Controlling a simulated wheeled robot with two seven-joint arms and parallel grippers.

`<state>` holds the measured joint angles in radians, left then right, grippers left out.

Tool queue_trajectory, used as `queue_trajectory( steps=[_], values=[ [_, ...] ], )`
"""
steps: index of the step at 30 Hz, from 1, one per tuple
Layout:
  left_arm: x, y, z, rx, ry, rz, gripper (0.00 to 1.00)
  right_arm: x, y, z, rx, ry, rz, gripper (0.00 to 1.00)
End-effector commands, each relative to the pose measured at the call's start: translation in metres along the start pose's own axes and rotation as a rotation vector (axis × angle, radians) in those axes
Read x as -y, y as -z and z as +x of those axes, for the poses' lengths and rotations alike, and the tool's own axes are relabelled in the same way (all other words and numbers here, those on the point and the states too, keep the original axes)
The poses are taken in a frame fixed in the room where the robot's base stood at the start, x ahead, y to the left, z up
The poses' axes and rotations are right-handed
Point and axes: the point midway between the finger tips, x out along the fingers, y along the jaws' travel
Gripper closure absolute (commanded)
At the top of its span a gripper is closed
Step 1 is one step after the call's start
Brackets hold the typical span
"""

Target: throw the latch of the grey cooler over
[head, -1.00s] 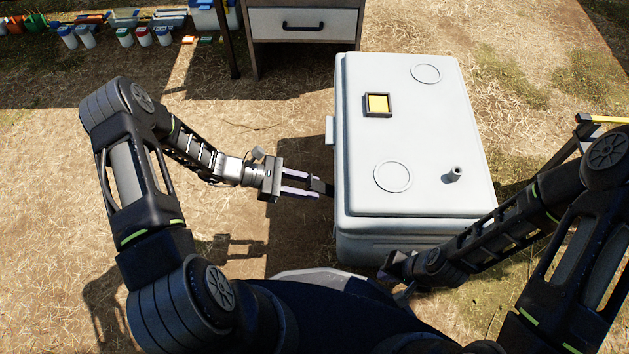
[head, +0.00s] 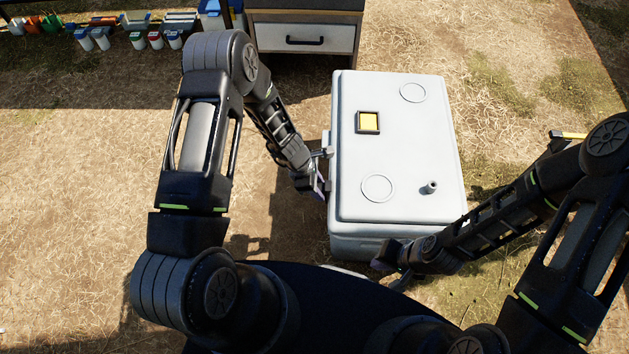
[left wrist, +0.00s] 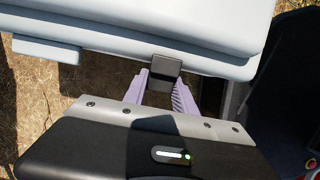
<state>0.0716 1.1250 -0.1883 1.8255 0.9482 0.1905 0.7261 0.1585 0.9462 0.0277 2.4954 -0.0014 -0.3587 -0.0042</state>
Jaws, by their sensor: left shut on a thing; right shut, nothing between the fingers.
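The grey cooler (head: 405,150) stands on the ground with its lid down. Its dark latch (left wrist: 166,66) shows in the left wrist view at the lid's edge, between the lilac fingers of my left gripper (left wrist: 163,82). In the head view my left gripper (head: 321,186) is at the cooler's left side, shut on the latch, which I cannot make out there. My right gripper (head: 388,258) is shut and empty by the cooler's front edge, partly hidden by its own arm.
A yellow square in a dark frame (head: 368,122) and a small grey knob (head: 429,187) are on the lid. A pale block (left wrist: 47,50) juts from the cooler's side. A drawer cabinet (head: 305,38) stands behind. Grassy ground to the left is clear.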

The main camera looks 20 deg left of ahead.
Motion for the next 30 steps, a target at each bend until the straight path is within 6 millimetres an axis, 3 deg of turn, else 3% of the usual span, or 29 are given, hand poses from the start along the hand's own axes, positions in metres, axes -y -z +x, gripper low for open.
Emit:
queue_trajectory(
  steps=[1,6,20,21,28,30],
  values=[
    [0.001,-0.0029,-0.0039,-0.026,0.002,0.008,1.0,0.0035,0.0001,-0.0091,0.0,0.0,0.0,1.0],
    [0.0002,-0.0046,-0.0016,-0.074,0.0,0.003,1.0,0.0062,0.0002,-0.0163,0.0,0.0,0.001,1.0],
    [-0.0001,-0.0039,0.001,-0.09,0.0,-0.002,1.0,0.0064,0.0002,-0.0169,0.0,0.0,0.001,1.0],
    [0.0,-0.004,0.001,-0.09,0.0,-0.002,0.65,0.0064,0.0002,-0.0169,0.0,0.0,0.001,1.0],
    [0.0,-0.0049,0.0008,-0.088,0.001,-0.002,0.46,0.0065,0.0002,-0.017,0.0,0.0,0.001,1.0],
    [0.0,-0.0051,0.0007,-0.088,0.001,-0.001,0.45,0.0065,0.0002,-0.0171,0.0,0.0,0.001,1.0]
  ],
)
